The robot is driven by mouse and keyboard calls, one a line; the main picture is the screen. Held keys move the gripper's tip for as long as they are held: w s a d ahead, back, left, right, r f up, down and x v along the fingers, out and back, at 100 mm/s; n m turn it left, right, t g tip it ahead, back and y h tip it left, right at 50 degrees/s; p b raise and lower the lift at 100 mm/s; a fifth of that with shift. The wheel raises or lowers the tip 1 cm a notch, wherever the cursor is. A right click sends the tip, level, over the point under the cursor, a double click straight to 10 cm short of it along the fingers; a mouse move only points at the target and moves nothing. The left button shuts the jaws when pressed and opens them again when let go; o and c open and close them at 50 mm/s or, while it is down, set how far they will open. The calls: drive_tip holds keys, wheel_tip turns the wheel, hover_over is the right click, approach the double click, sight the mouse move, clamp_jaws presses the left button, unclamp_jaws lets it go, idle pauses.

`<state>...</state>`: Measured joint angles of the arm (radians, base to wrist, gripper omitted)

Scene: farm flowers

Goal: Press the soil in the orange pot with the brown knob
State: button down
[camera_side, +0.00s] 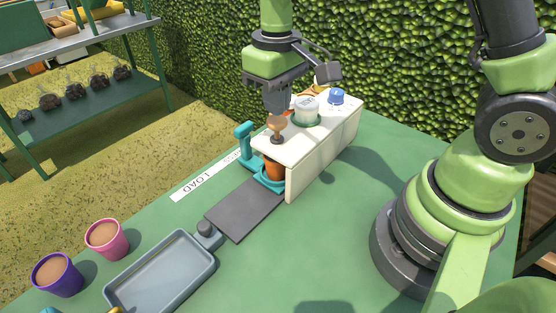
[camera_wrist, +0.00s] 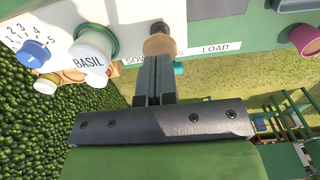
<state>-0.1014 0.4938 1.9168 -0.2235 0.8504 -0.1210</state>
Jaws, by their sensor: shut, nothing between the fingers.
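The brown knob (camera_side: 277,125) stands on the front end of the white machine's top, on a dark stem. The orange pot (camera_side: 274,170) is under that end, in a teal holder (camera_side: 268,183); its soil is hidden by the white top. My gripper (camera_side: 276,112) is shut and empty, pointing down just above the knob. In the wrist view the closed fingertips (camera_wrist: 155,58) overlap the lower edge of the knob (camera_wrist: 159,43). I cannot tell whether they touch.
The white machine (camera_side: 324,151) also bears a BASIL container (camera_side: 306,109) and a blue dial (camera_side: 336,97). A teal lever (camera_side: 243,141) stands beside it. A dark ramp (camera_side: 244,210) leads to a grey tray (camera_side: 161,274). Pink (camera_side: 107,239) and purple (camera_side: 58,275) pots stand at left.

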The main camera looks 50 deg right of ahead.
sight(277, 119)
drive_tip(key=shift+f, duration=1.65)
drive_tip(key=shift+r, duration=2.1)
drive_tip(key=shift+r, duration=0.1)
wheel_tip(277, 119, up, 5)
drive_tip(key=shift+r, duration=0.45)
